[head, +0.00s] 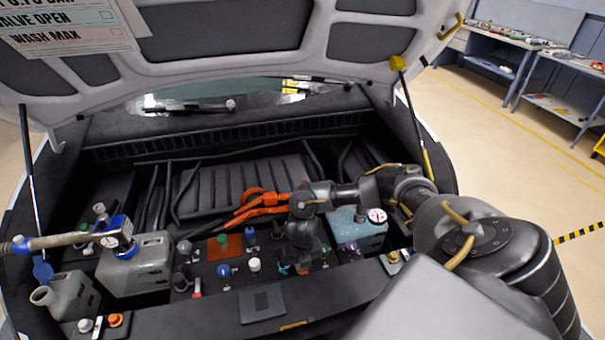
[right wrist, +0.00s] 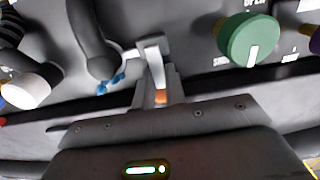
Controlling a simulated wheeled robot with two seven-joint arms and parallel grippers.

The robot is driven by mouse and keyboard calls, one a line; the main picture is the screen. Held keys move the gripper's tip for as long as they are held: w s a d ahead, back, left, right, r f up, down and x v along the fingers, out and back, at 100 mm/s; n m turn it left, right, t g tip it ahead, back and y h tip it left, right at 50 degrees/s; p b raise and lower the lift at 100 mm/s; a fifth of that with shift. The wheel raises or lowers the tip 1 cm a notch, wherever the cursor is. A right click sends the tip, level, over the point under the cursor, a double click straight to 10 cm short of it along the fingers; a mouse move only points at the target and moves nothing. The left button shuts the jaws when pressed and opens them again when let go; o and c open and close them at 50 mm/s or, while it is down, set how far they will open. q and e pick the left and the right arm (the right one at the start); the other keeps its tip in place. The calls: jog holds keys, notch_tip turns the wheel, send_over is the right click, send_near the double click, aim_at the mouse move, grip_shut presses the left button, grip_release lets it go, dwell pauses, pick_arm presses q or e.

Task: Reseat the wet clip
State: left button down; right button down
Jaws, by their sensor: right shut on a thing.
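My right gripper (head: 303,264) reaches down into the engine bay, left of the blue-grey tank. In the right wrist view its fingers (right wrist: 155,78) are closed together on a small pale clip (right wrist: 152,50) at the end of a dark curved hose (right wrist: 90,40). A small orange part (right wrist: 161,97) shows between the fingers. Blue wet drops (right wrist: 110,84) lie beside the hose end, just left of the fingers. In the head view my gripper hides most of the clip. I cannot tell whether the clip is seated. My left gripper is not in view.
A green knob (right wrist: 248,40) stands right of the fingers and a white cap (right wrist: 30,88) left. The blue-grey tank (head: 358,236) with a gauge is close to my right arm. Orange cables (head: 262,210) run behind the gripper. A grey tank (head: 138,268) stands left.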

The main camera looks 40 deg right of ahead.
jog(key=shift+s+a, duration=0.1)
jog(key=shift+s, duration=0.1)
jog(key=shift+w+r+p, duration=0.25)
jog(key=shift+r+p, duration=0.2)
jog(key=shift+p, duration=0.1)
jog(key=shift+r, duration=0.35)
jog(key=shift+w+d+r+p, duration=0.25)
jog(key=shift+r+p, duration=0.2)
jog(key=shift+r, duration=0.2)
jog(key=shift+w+r, duration=0.1)
